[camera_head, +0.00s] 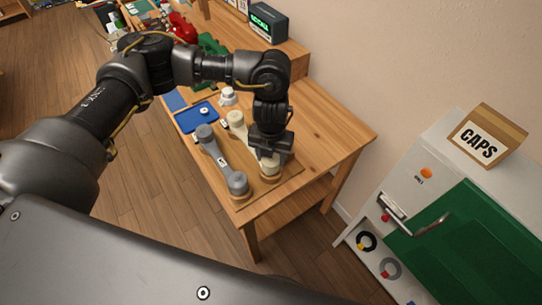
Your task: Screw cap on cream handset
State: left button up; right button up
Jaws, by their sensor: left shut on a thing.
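The cream handset (236,119) lies on a wooden board on the workbench, its far end and part of its grip showing. My left gripper (269,152) points down over the handset's near end. It is shut on a cream round piece (270,165) there, which looks like the cap. The jaws and wrist hide the join, so I cannot tell how the cap sits on the handset. A grey handset (220,162) lies beside it to the left. My right gripper is out of view.
A blue tray (187,121) and a small white part (227,96) lie behind the handsets. Red and green phones stand farther back, near a dark display box (268,22). At right are a CAPS box (487,137) and a white cabinet with a green panel (460,245). The bench's right side is clear.

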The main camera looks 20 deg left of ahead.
pick_arm(q)
jog(key=shift+f+m+b, duration=0.2)
jog(key=shift+m+b, duration=0.4)
jog(key=shift+r, duration=0.2)
jog(key=shift+f+m+b, duration=0.2)
jog(key=shift+m+b, duration=0.4)
jog(key=shift+m, duration=0.4)
jog(key=shift+m+b, duration=0.3)
jog(key=shift+m, duration=0.2)
jog(key=shift+r+m, duration=0.2)
jog(key=shift+m, duration=0.2)
jog(key=o, duration=0.9)
jog(key=shift+r, duration=0.1)
